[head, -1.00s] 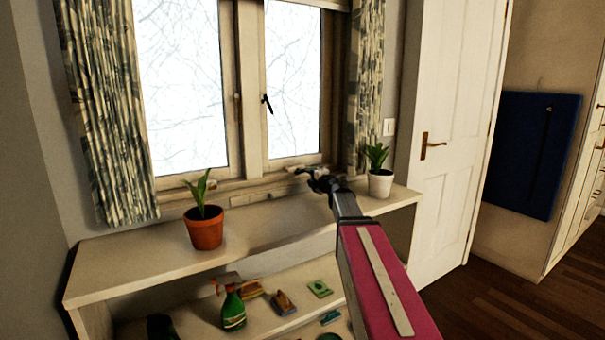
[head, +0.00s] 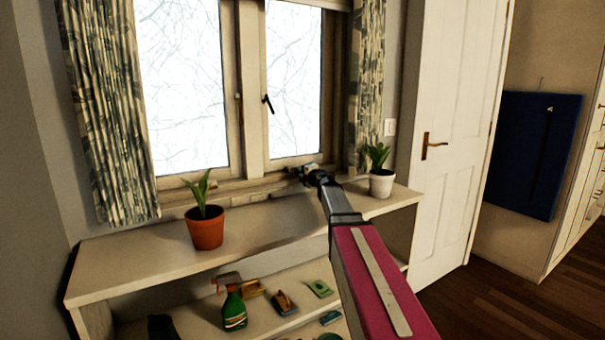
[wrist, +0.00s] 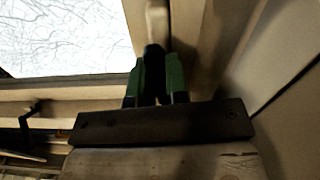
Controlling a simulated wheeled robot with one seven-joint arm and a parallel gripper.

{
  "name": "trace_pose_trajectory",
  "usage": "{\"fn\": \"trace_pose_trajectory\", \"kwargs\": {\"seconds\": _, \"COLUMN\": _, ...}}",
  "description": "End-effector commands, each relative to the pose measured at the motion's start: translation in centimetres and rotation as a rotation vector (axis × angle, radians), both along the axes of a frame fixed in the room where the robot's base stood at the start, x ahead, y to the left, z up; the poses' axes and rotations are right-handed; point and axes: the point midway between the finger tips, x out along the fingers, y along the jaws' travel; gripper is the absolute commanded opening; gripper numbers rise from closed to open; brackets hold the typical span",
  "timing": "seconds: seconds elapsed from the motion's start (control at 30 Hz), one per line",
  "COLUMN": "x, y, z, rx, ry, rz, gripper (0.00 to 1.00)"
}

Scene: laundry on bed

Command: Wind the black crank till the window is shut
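The window (head: 295,85) is at the back above the shelf, its panes bright. From the head view I cannot tell how far it is open. My gripper (head: 308,174) is at the sill under the right pane. In the wrist view, the green fingers of my gripper (wrist: 156,75) stand apart on either side of a dark piece, which looks like the black crank (wrist: 153,54). The piece fills the gap near the fingertips, but I cannot tell if they press on it. In the head view my gripper hides the crank.
A terracotta plant pot (head: 205,229) stands left on the shelf top (head: 130,255), and a white plant pot (head: 382,184) stands close right of my gripper. A green spray bottle (head: 234,309) and cleaning things are on the lower shelf. A curtain (head: 366,80) hangs beside the window.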

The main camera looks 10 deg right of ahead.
Motion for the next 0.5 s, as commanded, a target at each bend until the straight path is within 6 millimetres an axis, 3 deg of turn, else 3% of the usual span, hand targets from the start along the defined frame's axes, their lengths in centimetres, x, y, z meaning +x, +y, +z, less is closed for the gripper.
{"fn": "trace_pose_trajectory", "kwargs": {"seconds": 0.5, "x": -0.03, "y": 0.0, "z": -0.03, "rx": 0.136, "ry": 0.058, "rz": 0.001, "gripper": 0.0}}
